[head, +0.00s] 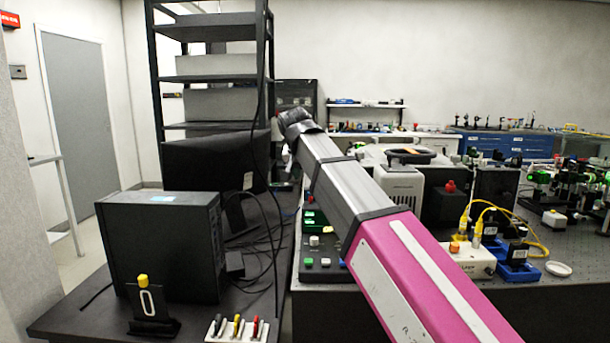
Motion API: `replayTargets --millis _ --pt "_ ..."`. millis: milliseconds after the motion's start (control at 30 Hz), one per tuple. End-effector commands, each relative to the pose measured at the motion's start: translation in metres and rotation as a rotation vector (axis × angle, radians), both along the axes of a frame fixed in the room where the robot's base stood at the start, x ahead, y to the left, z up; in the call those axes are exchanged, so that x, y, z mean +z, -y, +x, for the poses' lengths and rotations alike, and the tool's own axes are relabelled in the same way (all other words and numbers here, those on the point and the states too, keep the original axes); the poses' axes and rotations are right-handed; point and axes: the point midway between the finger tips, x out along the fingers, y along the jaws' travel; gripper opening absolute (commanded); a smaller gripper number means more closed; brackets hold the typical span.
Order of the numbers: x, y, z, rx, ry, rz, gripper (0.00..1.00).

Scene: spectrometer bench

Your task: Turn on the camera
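I cannot tell for sure which thing is the camera. Small black box-shaped units on blue bases (518,271) stand on the optical bench at right. Beside them is a white box (470,258) with an orange button on top and yellow cables plugged in. A control panel (320,262) with green, red and white buttons lies left of my arm, partly covered by it. My arm, pink then grey, reaches from the lower right up to a dark joint near the picture's middle. My gripper's fingers do not show; they are hidden beyond the arm.
A black computer case (160,245), a monitor (215,160) and loose cables stand on the dark left desk (75,318). A black rack (215,65) rises behind. A white device (402,187) stands behind my arm. A round white cap (558,268) lies on the bench.

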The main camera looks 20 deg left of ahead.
Motion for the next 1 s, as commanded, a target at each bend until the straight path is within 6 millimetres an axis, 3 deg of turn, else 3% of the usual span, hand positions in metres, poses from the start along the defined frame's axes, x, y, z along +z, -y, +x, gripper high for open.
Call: replayTargets --millis 200,367,1000 --pt "0.007 -0.003 0.015 -0.008 -0.101 -0.011 0.38" --pt "0.001 -0.002 0.016 -0.008 -0.124 -0.016 0.38" --pt "-0.083 -0.001 0.051 -0.007 -0.122 -0.015 0.38"
